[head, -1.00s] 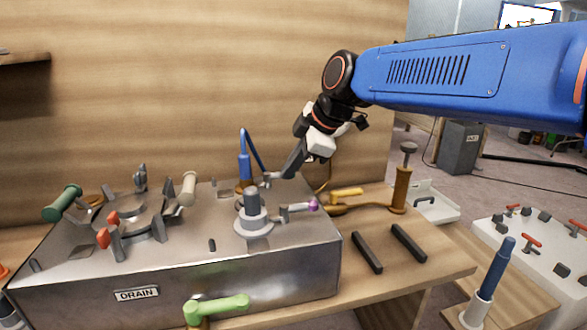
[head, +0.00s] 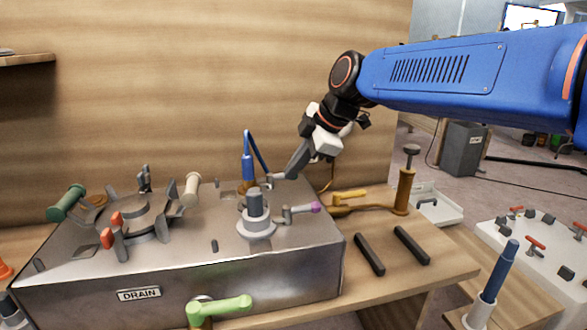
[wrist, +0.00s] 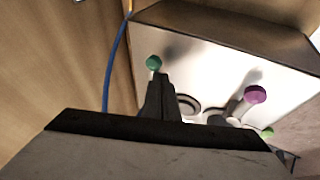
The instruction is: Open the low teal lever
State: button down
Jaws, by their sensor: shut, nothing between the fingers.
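A teal ball knob (wrist: 154,62) shows in the wrist view, just beyond the fingertips of my gripper (wrist: 159,78). The fingers are shut with nothing between them. I cannot tell whether they touch the knob. In the head view my gripper (head: 281,176) points down and left, over the back right of the metal box (head: 190,260). The teal knob cannot be made out there; the gripper may hide it.
A lever with a purple knob (head: 315,207) stands beside a grey stepped post (head: 256,220). A blue post with a hose (head: 247,167) is just left of my gripper. A light green handle (head: 222,306) sits at the box front. A brown post (head: 404,190) stands right.

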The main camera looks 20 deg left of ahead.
jog(key=shift+w+n, duration=0.25)
jog(key=shift+n, duration=0.25)
jog(key=shift+w+a+n+g, duration=0.15)
jog(key=shift+w+n+g, duration=0.6)
jog(key=shift+n+g, duration=0.35)
jog(key=shift+w+a+n+g, duration=0.2)
jog(key=shift+w+n+g, duration=0.25)
jog(key=shift+n, duration=0.55)
jog(key=n, duration=0.1)
jog(key=w+a+n+g, duration=0.1)
jog(key=n, duration=0.1)
jog(key=n+g+h, duration=0.1)
jog(key=shift+w+a+n+g, duration=0.25)
jog(key=shift+w+a+n, duration=0.05)
jog(key=shift+w, duration=0.1)
jog(key=shift+w+a, duration=0.25)
jog(key=shift+a, duration=0.25)
jog(key=shift+w+a, duration=0.25)
jog(key=shift+a, duration=0.2)
jog(key=shift+w+a, duration=0.1)
jog(key=shift+a, duration=0.75)
jog(key=shift+a, duration=0.1)
